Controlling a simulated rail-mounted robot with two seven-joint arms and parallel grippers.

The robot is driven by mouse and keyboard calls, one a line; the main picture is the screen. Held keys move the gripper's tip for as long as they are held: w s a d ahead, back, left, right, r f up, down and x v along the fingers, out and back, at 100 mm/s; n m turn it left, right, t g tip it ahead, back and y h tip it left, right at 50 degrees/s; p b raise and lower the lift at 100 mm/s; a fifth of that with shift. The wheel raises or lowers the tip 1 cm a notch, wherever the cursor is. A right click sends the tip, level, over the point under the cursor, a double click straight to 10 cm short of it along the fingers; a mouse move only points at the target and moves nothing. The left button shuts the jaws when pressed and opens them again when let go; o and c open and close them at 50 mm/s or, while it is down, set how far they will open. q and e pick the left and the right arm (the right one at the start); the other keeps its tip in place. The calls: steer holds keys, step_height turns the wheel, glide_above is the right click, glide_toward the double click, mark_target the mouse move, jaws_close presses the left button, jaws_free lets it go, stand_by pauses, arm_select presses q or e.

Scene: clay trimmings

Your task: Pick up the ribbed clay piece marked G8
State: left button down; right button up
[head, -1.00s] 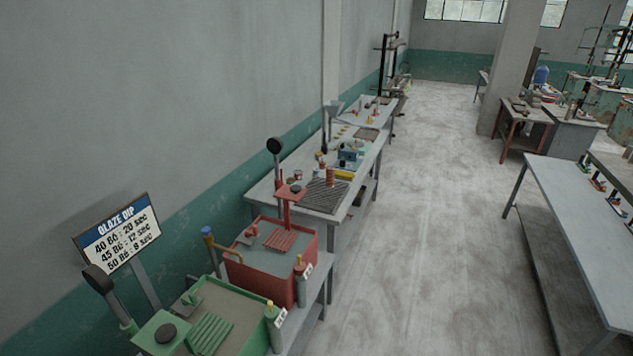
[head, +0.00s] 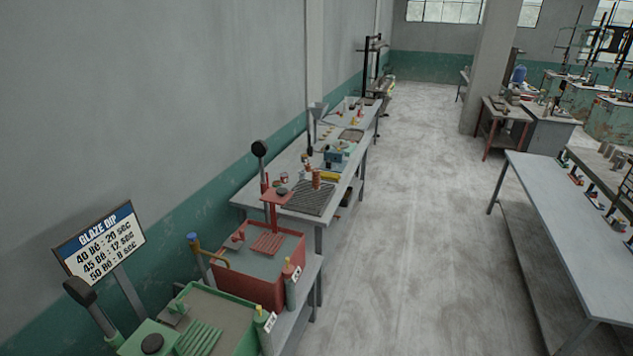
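I cannot make out a ribbed clay piece marked G8 in the head view. A small ribbed orange-brown piece (head: 316,179) stands on the long grey bench along the left wall, but no mark on it is readable. Neither of my grippers shows in this view.
Green (head: 232,310) and red (head: 262,283) glaze tubs stand at the lower left beside a "GLAZE DIP" sign (head: 100,246). The wall bench (head: 262,188) runs back beyond them. A long grey table (head: 558,218) stands at right. The floor aisle (head: 410,230) between is clear.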

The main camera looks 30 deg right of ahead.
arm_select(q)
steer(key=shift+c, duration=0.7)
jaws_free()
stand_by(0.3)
